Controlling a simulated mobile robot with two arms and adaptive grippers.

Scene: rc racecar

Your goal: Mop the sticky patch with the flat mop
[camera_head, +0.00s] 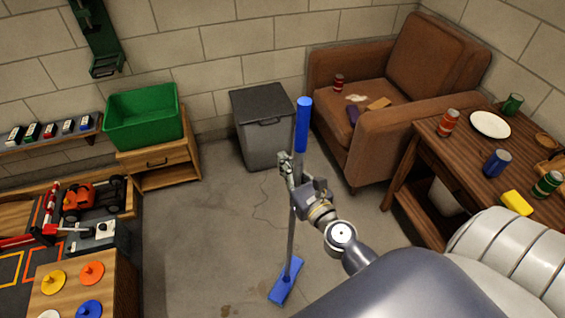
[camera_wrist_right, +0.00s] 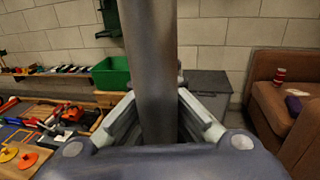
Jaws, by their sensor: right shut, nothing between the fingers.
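The flat mop has a grey pole (camera_head: 292,235), a blue grip (camera_head: 302,125) at the top and a flat blue head (camera_head: 286,281) at floor level. It stands nearly upright, leaning slightly. My right gripper (camera_head: 291,168) is at the upper pole, below the blue grip. In the right wrist view the pole (camera_wrist_right: 152,60) passes close in front of the camera, with a finger of my right gripper (camera_wrist_right: 180,88) on each side; the fingers are shut, without a clear pinch on it. Small brown stains (camera_head: 228,311) show on the floor left of the mop head. My left gripper is out of view.
A grey bin (camera_head: 262,139) and a brown armchair (camera_head: 372,140) stand at the back. A wooden table (camera_head: 430,165) with cans and a plate (camera_head: 490,125) is at right. A green crate (camera_head: 143,113) and a workbench (camera_head: 125,290) are at left. The middle floor is open.

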